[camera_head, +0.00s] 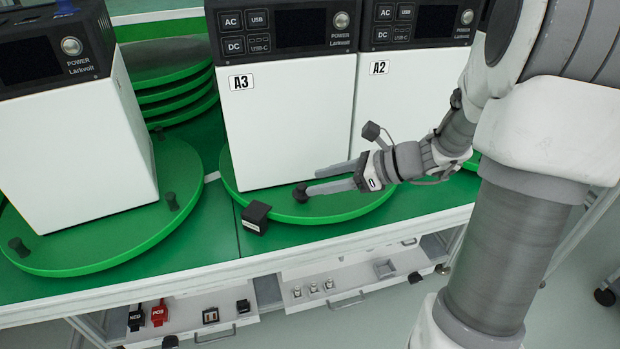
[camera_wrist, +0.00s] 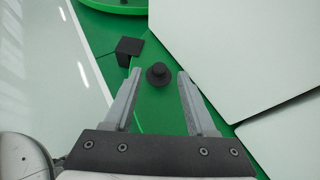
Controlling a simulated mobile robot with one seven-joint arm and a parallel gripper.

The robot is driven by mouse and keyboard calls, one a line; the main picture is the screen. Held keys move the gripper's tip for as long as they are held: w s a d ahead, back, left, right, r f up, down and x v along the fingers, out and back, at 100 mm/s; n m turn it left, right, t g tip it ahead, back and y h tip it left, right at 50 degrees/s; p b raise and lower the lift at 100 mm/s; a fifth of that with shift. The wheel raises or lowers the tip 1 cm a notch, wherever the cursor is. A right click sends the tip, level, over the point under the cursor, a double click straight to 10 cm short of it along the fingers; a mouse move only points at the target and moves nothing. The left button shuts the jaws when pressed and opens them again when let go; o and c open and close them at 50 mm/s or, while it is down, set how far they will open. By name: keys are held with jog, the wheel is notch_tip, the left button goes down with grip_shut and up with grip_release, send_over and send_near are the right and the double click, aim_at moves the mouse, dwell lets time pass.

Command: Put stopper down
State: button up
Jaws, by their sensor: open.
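The stopper (camera_head: 301,193) is a small black knob on the green turntable (camera_head: 345,211) in front of the white unit marked A3 (camera_head: 285,110). In the wrist view the stopper (camera_wrist: 158,75) shows from above, with a round top and a wider round base. My gripper (camera_head: 314,181) reaches in from the right, low over the turntable. In the wrist view my gripper's (camera_wrist: 159,74) fingers are open, one on each side of the stopper, with visible gaps. I cannot tell the exact height of the fingertips over the turntable.
A small black block (camera_head: 256,217) sits at the table edge beside the turntable. Unit A2 (camera_head: 405,95) stands to the right, behind my arm. Another white unit (camera_head: 75,150) stands on the left turntable, with stoppers (camera_head: 172,201) around it. Open drawers (camera_head: 330,290) lie below.

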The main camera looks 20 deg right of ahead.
jog(key=p+v, duration=0.2)
jog(key=v, duration=0.6)
jog(key=shift+s+d, duration=0.1)
